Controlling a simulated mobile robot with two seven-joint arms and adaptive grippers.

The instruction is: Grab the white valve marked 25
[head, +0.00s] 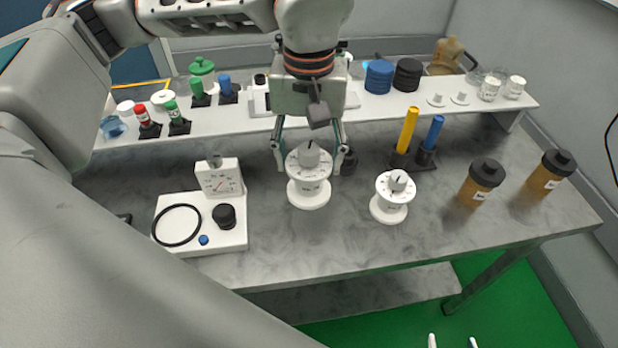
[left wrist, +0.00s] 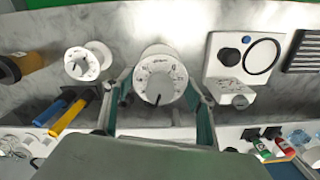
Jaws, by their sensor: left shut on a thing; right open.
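My left gripper (head: 308,168) comes down from above and is shut on a white valve (head: 310,188) with a dial top and grey knob, one finger on each side. The valve is upright and appears to stand on the grey table. It also shows between the fingers in the left wrist view (left wrist: 160,78). A second, similar white valve (head: 391,200) stands apart to the right, and it shows at the left in the left wrist view (left wrist: 82,62). The numbers on both valves are too small to read. Only the fingertips of my right gripper (head: 452,342) show at the bottom edge, open and empty.
A white gauge block with a black ring (head: 177,225) lies left. Yellow (head: 405,130) and blue (head: 433,132) cylinders stand behind the second valve. Amber bottles (head: 482,182) stand right. A raised white shelf (head: 240,115) with several items runs along the back. The table front is clear.

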